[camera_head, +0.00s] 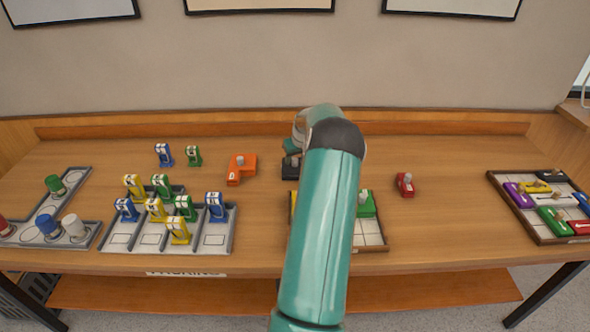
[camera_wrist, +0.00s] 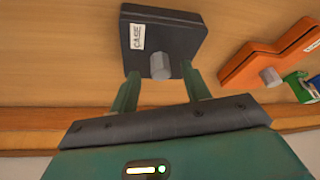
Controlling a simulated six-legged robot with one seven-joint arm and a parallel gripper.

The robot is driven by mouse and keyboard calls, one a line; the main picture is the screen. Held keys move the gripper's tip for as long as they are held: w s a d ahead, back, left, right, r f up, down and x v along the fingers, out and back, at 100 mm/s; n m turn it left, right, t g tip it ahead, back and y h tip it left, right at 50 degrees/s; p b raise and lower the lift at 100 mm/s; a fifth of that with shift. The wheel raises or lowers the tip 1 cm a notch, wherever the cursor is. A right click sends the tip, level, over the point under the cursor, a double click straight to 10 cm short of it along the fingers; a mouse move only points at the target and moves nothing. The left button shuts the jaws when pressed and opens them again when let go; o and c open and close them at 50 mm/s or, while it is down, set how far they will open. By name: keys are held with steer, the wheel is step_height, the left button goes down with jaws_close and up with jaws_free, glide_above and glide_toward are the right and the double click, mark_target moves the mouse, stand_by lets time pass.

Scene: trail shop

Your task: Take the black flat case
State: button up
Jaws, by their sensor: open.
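The black flat case (camera_wrist: 185,35) lies on the wooden table in the wrist view, with a white label reading CASE and a grey knob near its edge. In the head view only a small dark part of the case (camera_head: 291,167) shows beside my arm, which hides the rest. My gripper (camera_wrist: 160,80) is open, its two green fingers on either side of the knob. I cannot tell whether the fingers touch the case. In the head view my arm covers the fingers.
An orange angular piece (camera_head: 240,168) with a knob lies left of the case. A small red piece (camera_head: 405,184) is to the right. A tray with a green piece (camera_head: 366,205) stands in front, partly behind my arm. Grey trays (camera_head: 150,240) and a dark-rimmed tray (camera_head: 515,208) flank it.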

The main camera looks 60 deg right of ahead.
steer(key=shift+w+d+f, duration=0.15)
steer(key=shift+w+f, duration=0.1)
steer(key=shift+f, duration=0.35)
jaws_close()
steer(key=shift+r, duration=0.2)
